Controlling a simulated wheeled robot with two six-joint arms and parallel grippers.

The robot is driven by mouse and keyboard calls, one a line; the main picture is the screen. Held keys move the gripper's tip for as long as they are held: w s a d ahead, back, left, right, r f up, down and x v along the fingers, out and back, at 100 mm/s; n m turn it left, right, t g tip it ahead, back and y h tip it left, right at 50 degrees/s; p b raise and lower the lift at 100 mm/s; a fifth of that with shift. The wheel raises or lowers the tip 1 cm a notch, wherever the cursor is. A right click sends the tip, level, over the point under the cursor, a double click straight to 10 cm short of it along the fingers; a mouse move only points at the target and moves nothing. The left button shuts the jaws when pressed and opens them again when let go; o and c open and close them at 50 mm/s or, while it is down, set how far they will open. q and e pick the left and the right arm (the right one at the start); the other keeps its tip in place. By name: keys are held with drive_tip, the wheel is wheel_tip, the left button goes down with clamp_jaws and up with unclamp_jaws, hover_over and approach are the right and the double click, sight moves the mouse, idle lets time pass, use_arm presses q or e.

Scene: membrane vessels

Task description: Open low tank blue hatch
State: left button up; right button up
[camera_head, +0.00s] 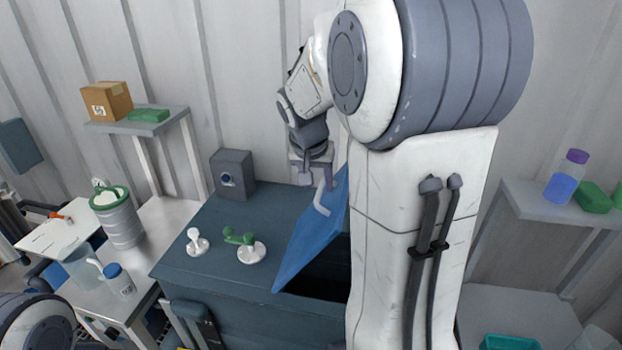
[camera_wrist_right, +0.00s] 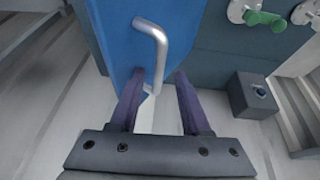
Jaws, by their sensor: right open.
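The blue hatch (camera_head: 312,235) of the low dark tank (camera_head: 203,240) stands raised at a steep tilt, with a dark opening (camera_head: 322,283) showing beneath it. Its bent metal handle (camera_head: 321,200) is near my right gripper (camera_head: 314,175). In the right wrist view the hatch (camera_wrist_right: 190,25) and handle (camera_wrist_right: 155,45) are just beyond the fingers. My right gripper (camera_wrist_right: 158,85) is open, with the handle's end close to or between its fingertips; contact cannot be told. My own right arm hides the tank's right side. My left gripper is out of view.
On the tank top stand a grey box with a blue button (camera_head: 232,175), a green-handled valve (camera_head: 246,248) and a white fitting (camera_head: 197,242). A bench (camera_head: 165,225) with containers is at left. A shelf (camera_head: 535,203) with a bottle is at right.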

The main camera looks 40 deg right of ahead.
drive_tip(key=shift+d+f, duration=0.15)
drive_tip(key=shift+f, duration=0.1)
clamp_jaws()
idle(1.4)
